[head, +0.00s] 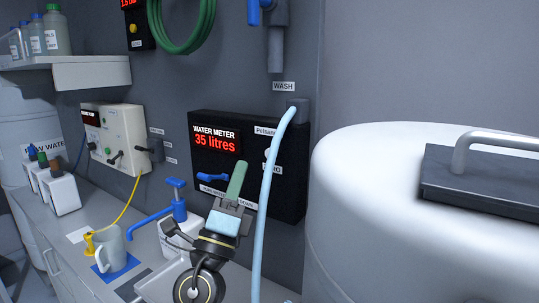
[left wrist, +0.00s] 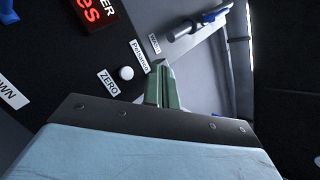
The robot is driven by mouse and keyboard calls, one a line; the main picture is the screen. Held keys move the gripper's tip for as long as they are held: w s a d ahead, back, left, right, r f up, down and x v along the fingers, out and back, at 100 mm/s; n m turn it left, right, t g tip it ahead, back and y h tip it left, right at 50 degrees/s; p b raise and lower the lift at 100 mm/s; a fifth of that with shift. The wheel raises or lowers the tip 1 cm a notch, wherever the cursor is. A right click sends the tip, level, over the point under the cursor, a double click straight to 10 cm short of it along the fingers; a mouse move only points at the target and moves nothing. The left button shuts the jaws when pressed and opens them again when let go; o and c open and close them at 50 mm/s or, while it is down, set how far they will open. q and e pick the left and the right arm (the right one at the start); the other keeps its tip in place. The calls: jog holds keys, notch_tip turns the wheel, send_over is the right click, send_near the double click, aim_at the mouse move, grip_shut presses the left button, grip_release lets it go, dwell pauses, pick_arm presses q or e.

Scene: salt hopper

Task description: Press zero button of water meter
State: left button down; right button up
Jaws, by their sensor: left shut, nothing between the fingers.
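The water meter (head: 202,165) is a black wall panel with a red display reading 35 litres. In the head view its ZERO label (head: 273,168) is partly covered by a light blue hose. In the left wrist view the white round zero button (left wrist: 126,73) sits beside the ZERO label (left wrist: 108,83). My left gripper (head: 240,170), with green fingers, is shut and empty in front of the panel. In the left wrist view its fingertips (left wrist: 162,70) are to the right of the button; whether they touch the panel I cannot tell. My right gripper is not in view.
A light blue hose (head: 267,190) hangs in front of the panel. A large white tank (head: 345,220) stands close on the right. A blue lever (head: 212,177) is on the panel. A blue-topped pump (head: 177,205) and a grey jug (head: 112,247) stand on the left counter.

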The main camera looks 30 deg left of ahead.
aim_at(269, 149)
pick_arm(q)
jog(key=w, duration=0.2)
jog(key=w+b, duration=0.1)
jog(key=w, duration=0.3)
jog(key=shift+w+d, duration=0.25)
jog(key=shift+d, duration=0.05)
dwell(1.5)
jog(key=shift+w+b, duration=0.4)
jog(key=shift+w, duration=0.5)
dwell(0.9)
jog(key=shift+s, duration=0.95)
